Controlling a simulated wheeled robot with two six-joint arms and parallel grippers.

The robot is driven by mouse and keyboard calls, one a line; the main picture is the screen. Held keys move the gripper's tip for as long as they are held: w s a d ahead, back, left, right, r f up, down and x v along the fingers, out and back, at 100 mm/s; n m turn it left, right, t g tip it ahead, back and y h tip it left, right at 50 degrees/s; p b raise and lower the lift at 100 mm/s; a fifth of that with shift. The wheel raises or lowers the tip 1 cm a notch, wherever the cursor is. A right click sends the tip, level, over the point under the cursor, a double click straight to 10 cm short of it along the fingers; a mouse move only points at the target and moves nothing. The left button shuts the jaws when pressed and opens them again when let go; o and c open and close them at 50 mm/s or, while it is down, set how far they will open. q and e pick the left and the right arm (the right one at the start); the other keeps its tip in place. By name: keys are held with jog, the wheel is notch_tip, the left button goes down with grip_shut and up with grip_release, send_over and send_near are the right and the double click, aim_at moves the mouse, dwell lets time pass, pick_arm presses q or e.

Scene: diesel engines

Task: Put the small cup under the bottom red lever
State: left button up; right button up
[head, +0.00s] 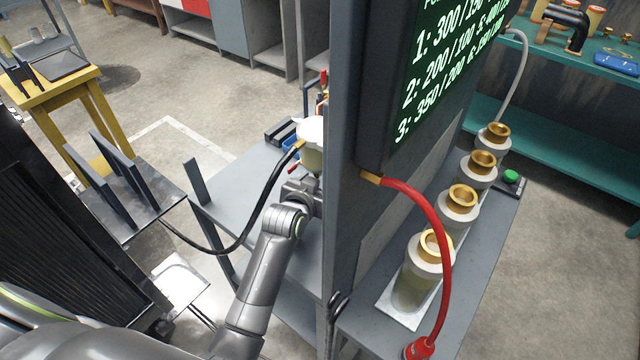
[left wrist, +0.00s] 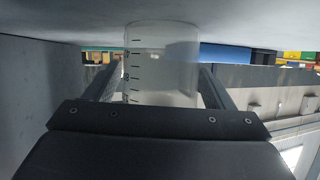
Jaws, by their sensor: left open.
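In the left wrist view a small translucent cup (left wrist: 160,62) with dark graduation marks stands upright between the two fingers of my left gripper (left wrist: 160,85). The fingers are apart, one on each side of it; I cannot tell whether they touch it. In the head view my left gripper (head: 308,186) is partly hidden by the grey upright panel. It is just below a whitish vessel (head: 311,134) with a brass fitting. A small red lever (head: 293,169) shows beside this vessel, low down. The cup is not clearly distinct in the head view. My right gripper is not in view.
The grey panel (head: 345,200) with a screen stands close right of my left arm. A black hose (head: 245,225) hangs left of the arm. Beyond the panel are several brass-topped cylinders (head: 462,200) and a red hose (head: 440,235). The grey shelf (head: 235,190) has bare room.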

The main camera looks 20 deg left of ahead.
pick_arm(q)
jog(key=shift+r, duration=0.15)
jog(key=shift+s+r, duration=0.1)
jog(key=shift+s, duration=0.05)
jog(key=v, duration=1.1)
jog(key=shift+s+r, duration=0.15)
jog(key=shift+s, duration=0.15)
